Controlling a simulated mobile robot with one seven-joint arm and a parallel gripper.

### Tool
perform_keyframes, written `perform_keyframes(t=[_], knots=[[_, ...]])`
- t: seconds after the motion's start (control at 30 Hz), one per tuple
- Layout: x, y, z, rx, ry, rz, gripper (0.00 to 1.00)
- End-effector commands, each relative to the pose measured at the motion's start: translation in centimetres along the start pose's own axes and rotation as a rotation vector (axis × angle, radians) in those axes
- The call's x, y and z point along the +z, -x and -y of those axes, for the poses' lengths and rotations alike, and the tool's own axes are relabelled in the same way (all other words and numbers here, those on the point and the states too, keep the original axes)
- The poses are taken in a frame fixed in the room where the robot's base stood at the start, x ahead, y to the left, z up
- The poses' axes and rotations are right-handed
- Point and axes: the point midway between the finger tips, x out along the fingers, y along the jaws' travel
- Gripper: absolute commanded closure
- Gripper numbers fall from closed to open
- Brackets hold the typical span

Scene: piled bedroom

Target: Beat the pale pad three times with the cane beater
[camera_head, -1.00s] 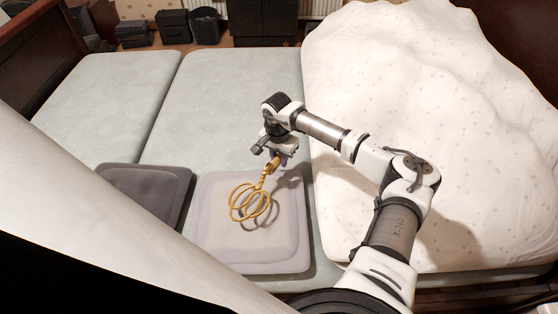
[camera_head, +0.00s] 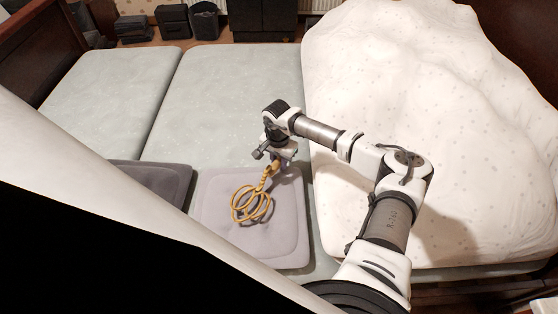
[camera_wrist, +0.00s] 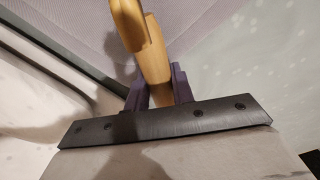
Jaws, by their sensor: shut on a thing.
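The pale pad (camera_head: 285,240) is a square, lilac-grey cushion lying flat on the mattress, an even colour across its top. The golden cane beater (camera_head: 251,205) has looped rings at its head, which lie over the pad's middle. I cannot tell whether the loops touch the pad. My gripper (camera_head: 281,160) is above the pad's far edge, shut on the beater's handle. In the wrist view the handle (camera_wrist: 152,62) stands between the purple fingers of my gripper (camera_wrist: 158,88); the loops are out of that view.
A darker grey cushion (camera_head: 155,180) lies just left of the pad. A large white spotted duvet (camera_head: 440,80) is heaped on the right. The pale green mattress (camera_head: 230,90) beyond the pad is clear. A white slanting surface (camera_head: 120,205) covers the lower left.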

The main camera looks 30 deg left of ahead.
Motion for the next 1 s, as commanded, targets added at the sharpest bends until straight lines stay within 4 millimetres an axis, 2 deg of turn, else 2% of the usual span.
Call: perform_keyframes(t=[0.03, 0.5, 0.63, 1.0], knots=[[-0.1, 1.1, 0.0, 0.000, 0.000, -0.002, 1.00], [-0.3, 6.7, 0.0, 0.000, 0.000, -0.001, 1.00], [-0.3, 7.3, 0.0, 0.001, 0.000, -0.001, 1.00], [-0.3, 7.2, 0.0, 0.000, 0.000, 0.000, 1.00]])
